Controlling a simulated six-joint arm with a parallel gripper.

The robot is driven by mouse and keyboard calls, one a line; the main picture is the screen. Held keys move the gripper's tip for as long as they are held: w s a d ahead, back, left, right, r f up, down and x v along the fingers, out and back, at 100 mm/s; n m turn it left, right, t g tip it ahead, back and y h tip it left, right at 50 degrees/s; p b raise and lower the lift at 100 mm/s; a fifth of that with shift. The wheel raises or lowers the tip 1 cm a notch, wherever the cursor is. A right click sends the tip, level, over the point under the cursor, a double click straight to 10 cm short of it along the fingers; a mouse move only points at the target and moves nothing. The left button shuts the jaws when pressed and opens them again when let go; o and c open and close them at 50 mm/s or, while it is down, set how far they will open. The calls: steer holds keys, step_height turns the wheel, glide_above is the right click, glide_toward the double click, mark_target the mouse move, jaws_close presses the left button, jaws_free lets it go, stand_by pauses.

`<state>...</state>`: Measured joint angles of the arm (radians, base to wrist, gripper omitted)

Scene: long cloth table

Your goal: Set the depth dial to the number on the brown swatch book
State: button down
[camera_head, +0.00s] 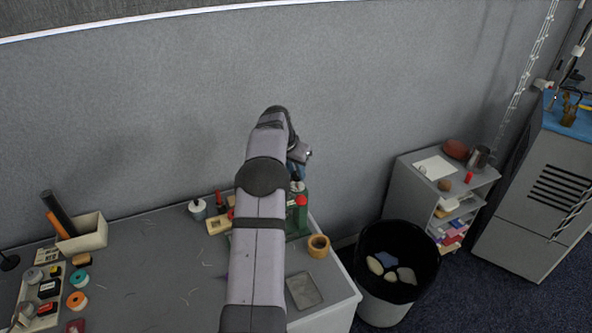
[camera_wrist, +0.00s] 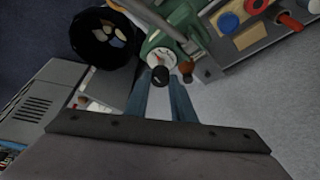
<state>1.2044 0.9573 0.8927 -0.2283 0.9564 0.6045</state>
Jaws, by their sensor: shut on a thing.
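The green machine (camera_wrist: 156,42) carries a white round dial (camera_wrist: 160,56) with a red mark, seen in the wrist view; I take it as the depth dial. Its number is too small to read. A black knob (camera_wrist: 160,76) sits at the dial between the fingertips of my gripper (camera_wrist: 163,80), which is shut on it.
A wooden ring (camera_head: 318,246) and a grey plate (camera_head: 303,290) lie on the table's right end. A tray (camera_head: 38,292) of small items is at left; the middle-left tabletop is mostly clear.

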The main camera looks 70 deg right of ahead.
steer(key=m+p, duration=0.1)
steer(key=m+g+p, duration=0.1)
steer(key=m, duration=0.1)
steer(key=shift+w+r+p, duration=0.1)
steer(key=shift+r+p, duration=0.15)
steer(key=shift+p, duration=0.1)
steer(key=shift+d+f+m+g+p, duration=0.1)
steer(key=shift+m+g+p, duration=0.3)
steer(key=shift+m+p, duration=0.65)
steer(key=shift+f+m+y+p, duration=0.1)
steer(key=shift+m+y+p, duration=0.35)
steer(key=shift+p, duration=0.65)
steer(key=c, duration=1.5)
jaws_free()
steer(key=shift+c, duration=0.2)
steer(key=shift+w, duration=0.1)
steer(key=shift+w+a+r+b, duration=0.2)
steer(key=shift+r+b, duration=0.45)
steer(key=shift+b, duration=0.05)
steer(key=shift+b+v, duration=0.9)
steer(key=shift+v, duration=2.05)
steer(key=shift+o, duration=0.3)
